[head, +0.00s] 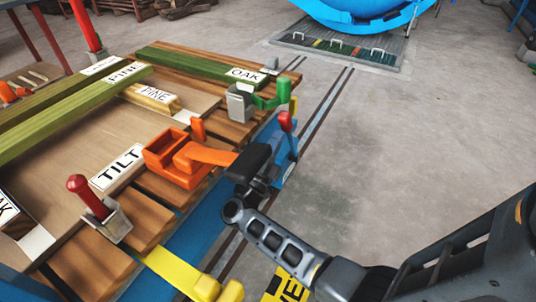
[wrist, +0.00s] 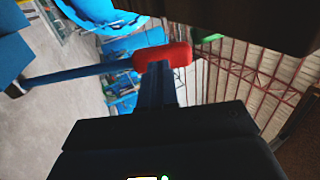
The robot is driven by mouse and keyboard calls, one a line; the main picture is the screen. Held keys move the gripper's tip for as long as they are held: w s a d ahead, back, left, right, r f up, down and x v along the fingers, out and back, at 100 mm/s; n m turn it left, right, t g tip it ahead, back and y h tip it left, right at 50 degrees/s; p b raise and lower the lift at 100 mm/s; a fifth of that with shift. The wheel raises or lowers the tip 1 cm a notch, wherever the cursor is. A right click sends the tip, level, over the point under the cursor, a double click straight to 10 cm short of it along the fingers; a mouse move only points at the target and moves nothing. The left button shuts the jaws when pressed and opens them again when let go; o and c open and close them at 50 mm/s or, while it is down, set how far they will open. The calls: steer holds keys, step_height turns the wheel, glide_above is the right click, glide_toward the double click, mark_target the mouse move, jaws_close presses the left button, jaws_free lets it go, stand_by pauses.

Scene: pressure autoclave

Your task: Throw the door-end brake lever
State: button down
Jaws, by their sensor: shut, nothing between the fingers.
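A lever with a red grip (head: 286,122) and a blue arm stands at the right side of the trolley, toward the blue vessel. In the wrist view, its red grip (wrist: 177,54) and blue bar (wrist: 68,75) lie just past my fingertips. My gripper (wrist: 154,70) is shut and empty, and its tip overlaps the red grip's left end in the picture. I cannot tell whether they touch. In the head view, my gripper (head: 250,165) is close to the lever's left and front, with the fingertips hard to make out.
The trolley carries green timbers (head: 75,105) and an orange fitting (head: 180,158) beside a TILT label (head: 118,166). A green lever (head: 272,96), a yellow lever (head: 185,278) and another red-handled lever (head: 90,198) are mounted there. The concrete floor (head: 400,140) on the right is clear.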

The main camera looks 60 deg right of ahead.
mark_target(283, 126)
steer(key=shift+d+r, duration=0.3)
steer(key=shift+d, duration=0.35)
steer(key=shift+r+x, duration=0.2)
steer(key=shift+x, duration=1.5)
steer(key=shift+a, duration=0.1)
